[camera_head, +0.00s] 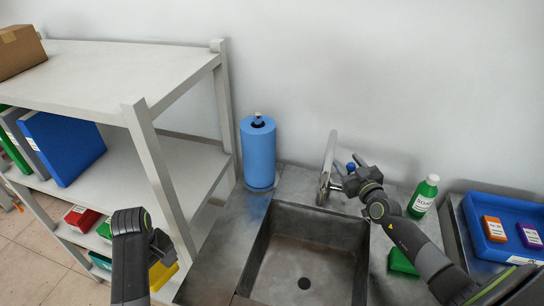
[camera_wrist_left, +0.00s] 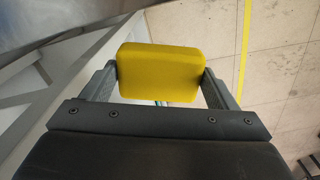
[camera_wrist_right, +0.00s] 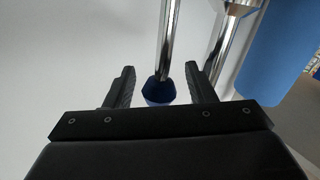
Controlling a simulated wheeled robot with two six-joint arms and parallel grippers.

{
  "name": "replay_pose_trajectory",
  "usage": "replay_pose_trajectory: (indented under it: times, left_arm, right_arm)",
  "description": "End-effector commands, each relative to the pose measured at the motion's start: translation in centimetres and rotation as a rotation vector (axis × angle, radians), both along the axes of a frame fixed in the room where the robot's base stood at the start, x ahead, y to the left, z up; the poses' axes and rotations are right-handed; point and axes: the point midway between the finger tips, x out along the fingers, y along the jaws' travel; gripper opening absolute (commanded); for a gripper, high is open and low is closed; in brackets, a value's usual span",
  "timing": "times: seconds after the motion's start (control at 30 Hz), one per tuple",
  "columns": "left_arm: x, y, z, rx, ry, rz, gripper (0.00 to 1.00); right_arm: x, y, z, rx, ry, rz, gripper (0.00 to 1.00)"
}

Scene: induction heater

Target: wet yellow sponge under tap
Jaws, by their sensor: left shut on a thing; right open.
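The yellow sponge (camera_wrist_left: 160,75) is held between both fingers of my left gripper (camera_wrist_left: 160,88), which is shut on it. In the head view the sponge (camera_head: 163,274) is partly hidden by the left arm, left of the sink and away from the tap. The chrome tap (camera_head: 327,168) stands at the back of the metal sink (camera_head: 285,258). My right gripper (camera_head: 345,181) is open beside the tap. In the right wrist view a blue knob (camera_wrist_right: 158,92) on a chrome rod shows between the open fingers; I cannot tell whether they touch it.
A blue paper roll (camera_head: 258,155) stands behind the sink's left corner. A green soap bottle (camera_head: 424,196) and a green block (camera_head: 402,262) are right of the sink. A blue tray (camera_head: 480,208) lies further right. A grey shelf (camera_head: 150,140) stands at the left. The basin is empty.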

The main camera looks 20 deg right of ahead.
Motion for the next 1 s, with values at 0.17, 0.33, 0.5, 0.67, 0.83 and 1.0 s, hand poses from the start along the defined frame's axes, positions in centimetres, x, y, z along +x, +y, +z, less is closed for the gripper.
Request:
replay_pose_trajectory:
  times: [0.17, 0.33, 0.5, 0.67, 0.83, 1.0]
  left_arm:
    - [0.01, -0.01, -0.12, 0.000, 0.000, 0.000, 0.63]
    - [0.01, -0.01, -0.10, 0.000, 0.000, 0.000, 0.63]
    - [0.01, -0.01, -0.10, 0.000, 0.000, 0.000, 0.63]
    - [0.01, -0.01, -0.10, 0.000, 0.000, 0.000, 0.63]
    - [0.01, -0.01, -0.10, 0.000, 0.000, 0.000, 0.63]
    - [-0.01, -0.01, -0.69, 0.000, 0.000, 0.000, 0.63]
  right_arm:
    - [0.61, -0.08, -0.03, 0.000, 0.001, 0.000, 0.50]
    - [0.63, -0.08, 0.00, 0.001, 0.001, 0.000, 0.50]
    - [0.61, -0.08, 0.01, 0.000, 0.000, 0.000, 0.33]
    - [0.61, -0.08, 0.01, 0.000, 0.000, 0.000, 0.12]
    - [0.60, -0.08, 0.00, 0.000, 0.001, 0.000, 0.00]
    - [0.57, -0.04, -0.21, -0.007, -0.007, 0.001, 0.00]
